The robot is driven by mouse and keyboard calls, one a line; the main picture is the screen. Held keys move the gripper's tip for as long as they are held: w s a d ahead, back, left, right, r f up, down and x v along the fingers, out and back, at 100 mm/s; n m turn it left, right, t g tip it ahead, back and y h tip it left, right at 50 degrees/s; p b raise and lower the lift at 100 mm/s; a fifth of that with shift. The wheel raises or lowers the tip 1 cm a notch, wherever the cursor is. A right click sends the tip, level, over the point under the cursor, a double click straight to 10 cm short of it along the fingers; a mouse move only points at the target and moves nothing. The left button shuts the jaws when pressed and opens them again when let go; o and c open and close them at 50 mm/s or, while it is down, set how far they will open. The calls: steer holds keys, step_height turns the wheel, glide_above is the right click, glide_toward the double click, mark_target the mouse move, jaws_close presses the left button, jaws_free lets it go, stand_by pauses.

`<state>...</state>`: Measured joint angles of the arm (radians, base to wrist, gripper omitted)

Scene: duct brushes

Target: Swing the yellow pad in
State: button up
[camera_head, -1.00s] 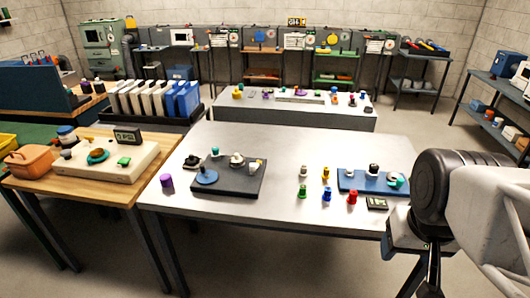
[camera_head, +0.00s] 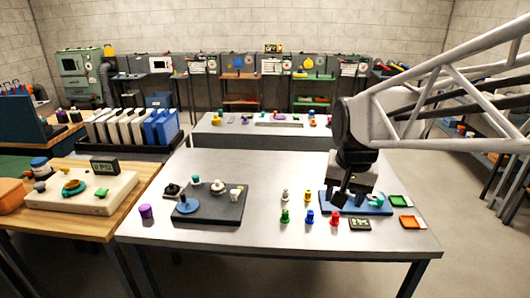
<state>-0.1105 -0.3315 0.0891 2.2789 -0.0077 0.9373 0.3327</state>
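A dark fixture board (camera_head: 222,214) lies left of centre on the grey table. It carries a blue disc (camera_head: 190,205) at its front left, a white knob (camera_head: 217,186), a green-topped post (camera_head: 195,180) and a small pale yellowish piece (camera_head: 236,194) at its right. That piece may be the yellow pad; it is too small to be sure. My gripper (camera_head: 343,197) points down over the left part of a blue board (camera_head: 372,209), well right of the dark board. Its fingers are dark and small, so their opening and any contact are unclear. It partly hides the blue board.
Several coloured pegs, including a yellow one (camera_head: 308,196) and a red one (camera_head: 335,218), stand between the two boards. A purple cylinder (camera_head: 145,211) stands at the table's left. The table's middle back is clear.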

steer(key=w+a+f+m, duration=0.15)
steer(key=w+a, duration=0.45)
steer(key=w, duration=0.6)
steer(key=m+g, duration=0.2)
steer(key=m, duration=0.3)
glide_above(234, 191)
steer(key=shift+n, duration=0.25)
step_height(234, 191, down, 19)
steer(key=shift+s+d+r, duration=0.1)
steer(key=shift+s+d, duration=0.05)
steer(key=shift+a+f, duration=0.2)
steer(key=shift+f, duration=0.05)
steer(key=shift+f, duration=0.15)
steer(key=shift+f, duration=3.75)
steer(key=shift+c, duration=0.2)
